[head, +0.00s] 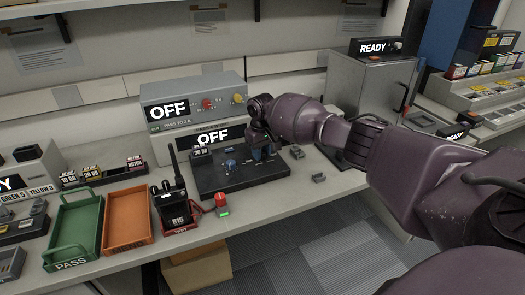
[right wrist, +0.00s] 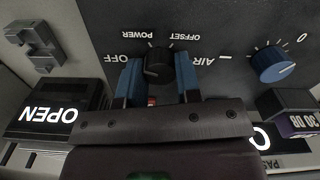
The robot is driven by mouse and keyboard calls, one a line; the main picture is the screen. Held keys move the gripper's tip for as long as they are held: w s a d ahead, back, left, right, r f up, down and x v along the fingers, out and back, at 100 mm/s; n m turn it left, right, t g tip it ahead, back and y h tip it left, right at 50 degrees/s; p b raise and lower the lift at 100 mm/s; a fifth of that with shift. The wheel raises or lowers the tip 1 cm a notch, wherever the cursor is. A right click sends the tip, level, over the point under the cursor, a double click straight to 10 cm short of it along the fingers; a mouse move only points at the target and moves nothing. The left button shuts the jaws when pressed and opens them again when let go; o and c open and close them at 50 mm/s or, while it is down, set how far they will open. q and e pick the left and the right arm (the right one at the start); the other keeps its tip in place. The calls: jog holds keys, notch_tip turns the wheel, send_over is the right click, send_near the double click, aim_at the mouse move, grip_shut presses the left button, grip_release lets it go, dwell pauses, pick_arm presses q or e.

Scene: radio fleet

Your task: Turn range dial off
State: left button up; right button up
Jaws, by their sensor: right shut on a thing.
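The range dial (right wrist: 158,62) is a black knob on a dark panel (head: 212,182), with OFF, POWER, OFFSET and AIR printed around it. In the right wrist view the lettering is upside down. My right gripper (head: 263,152) is shut on this dial, with a blue finger on either side of it. In the head view the gripper hides the dial. Where the dial's pointer stands I cannot tell. My left gripper is not in view.
A blue knob (right wrist: 272,65) sits beside the dial. A sign (right wrist: 48,115) reads OPEN. Meters reading OFF (head: 168,111) stand behind the panel. A radio (head: 176,207), a red button (head: 221,200), green tray (head: 72,232) and orange tray (head: 127,218) are to the left.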

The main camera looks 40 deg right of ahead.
jog(key=shift+n, duration=1.9)
jog(key=o, duration=0.9)
notch_tip(320, 180, up, 6)
jog(key=shift+f+p, duration=0.1)
jog(key=shift+p, duration=0.65)
notch_tip(320, 180, up, 4)
jog(key=shift+f+p, duration=0.15)
jog(key=shift+p, duration=0.15)
jog(key=shift+r, duration=0.7)
